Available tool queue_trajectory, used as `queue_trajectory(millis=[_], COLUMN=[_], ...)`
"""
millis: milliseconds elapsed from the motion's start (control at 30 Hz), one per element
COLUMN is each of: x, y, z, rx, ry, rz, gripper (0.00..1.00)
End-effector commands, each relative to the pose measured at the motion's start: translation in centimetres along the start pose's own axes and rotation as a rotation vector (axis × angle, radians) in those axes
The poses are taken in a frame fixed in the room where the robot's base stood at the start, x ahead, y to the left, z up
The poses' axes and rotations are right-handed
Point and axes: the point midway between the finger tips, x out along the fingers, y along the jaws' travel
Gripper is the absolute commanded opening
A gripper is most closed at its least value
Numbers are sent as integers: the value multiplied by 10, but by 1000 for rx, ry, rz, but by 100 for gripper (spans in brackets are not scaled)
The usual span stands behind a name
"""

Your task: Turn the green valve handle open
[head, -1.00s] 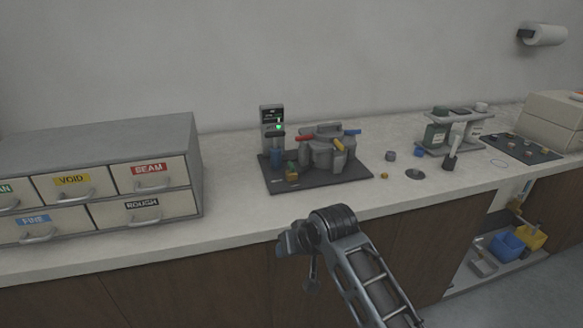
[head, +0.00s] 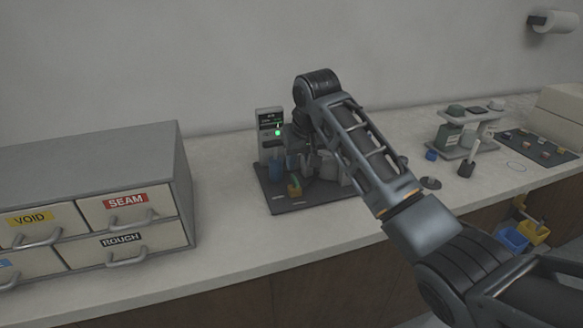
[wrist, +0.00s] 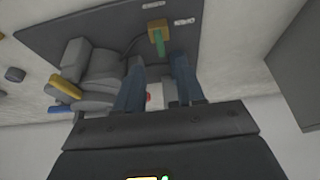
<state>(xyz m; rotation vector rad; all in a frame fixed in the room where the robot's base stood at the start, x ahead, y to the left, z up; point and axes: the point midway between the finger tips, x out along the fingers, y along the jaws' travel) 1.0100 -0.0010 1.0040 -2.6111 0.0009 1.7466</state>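The green valve handle (head: 293,181) is a small green piece on a brassy-yellow body, near the front of the dark press base. In the wrist view the green handle (wrist: 160,47) points from its yellow body (wrist: 157,28) toward my fingers. My gripper (wrist: 161,68) is open, with its two blue-grey fingers apart and the handle just beyond their tips. I see no contact. In the head view my gripper (head: 301,161) hangs over the press, behind the valve, and is partly hidden by my arm.
The dark base plate (head: 300,206) carries the grey press, with a yellow handle (wrist: 65,87) and a blue handle (wrist: 58,109) to one side. A drawer cabinet (head: 185,190) is at left.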

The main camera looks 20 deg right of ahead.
Motion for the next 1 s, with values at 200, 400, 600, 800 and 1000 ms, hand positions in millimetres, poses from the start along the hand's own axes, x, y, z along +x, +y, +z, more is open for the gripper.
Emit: queue_trajectory(millis=[200,400,600,800,1000], x=[26,56,73,76,76], y=[0,0,-1,0,0], z=[1,0,0,0,0], rx=[0,-1,-1,-1,-1], ry=[-4,-2,0,0,0], rz=[1,0,-1,0,0], gripper=[38,38,38,38,32])
